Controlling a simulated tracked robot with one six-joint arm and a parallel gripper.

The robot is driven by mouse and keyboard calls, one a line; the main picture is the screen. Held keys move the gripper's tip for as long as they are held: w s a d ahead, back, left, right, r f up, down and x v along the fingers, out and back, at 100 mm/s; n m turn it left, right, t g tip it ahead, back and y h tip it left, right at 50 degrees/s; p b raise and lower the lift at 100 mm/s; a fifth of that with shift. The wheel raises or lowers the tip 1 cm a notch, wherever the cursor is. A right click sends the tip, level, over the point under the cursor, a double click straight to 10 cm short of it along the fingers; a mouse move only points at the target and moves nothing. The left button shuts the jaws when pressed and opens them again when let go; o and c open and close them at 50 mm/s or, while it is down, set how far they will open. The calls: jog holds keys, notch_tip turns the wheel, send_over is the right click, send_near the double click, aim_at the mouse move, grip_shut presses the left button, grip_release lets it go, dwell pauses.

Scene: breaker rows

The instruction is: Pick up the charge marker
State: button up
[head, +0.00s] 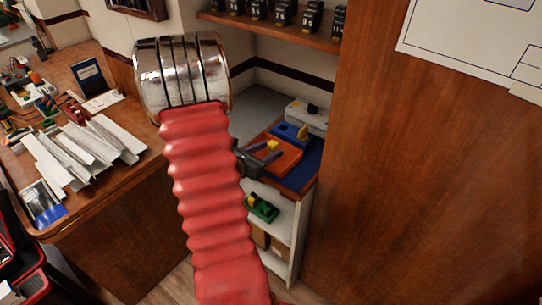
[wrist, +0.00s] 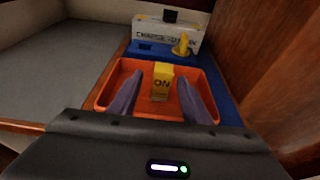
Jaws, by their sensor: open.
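A yellow block lettered "ON", which looks to be the charge marker (wrist: 162,84), stands in a shallow orange tray (wrist: 206,88). In the head view the charge marker (head: 272,146) shows small in the orange tray (head: 290,158). My gripper (wrist: 164,108) is open in the wrist view, with one purple-grey finger on each side of the block's near part. Gaps show between the fingers and the block. In the head view my gripper (head: 268,160) reaches over the tray from the left, partly hidden by my red arm.
A blue base (wrist: 222,83) lies under the tray. A white lettered box (wrist: 165,33) and a yellow knob (wrist: 182,44) stand behind it. A wooden wall (wrist: 258,60) rises close on the right. A bare grey surface (wrist: 60,75) lies on the left.

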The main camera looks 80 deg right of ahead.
jog(key=shift+c, duration=0.2)
dwell(0.4)
grip_shut()
dwell(0.3)
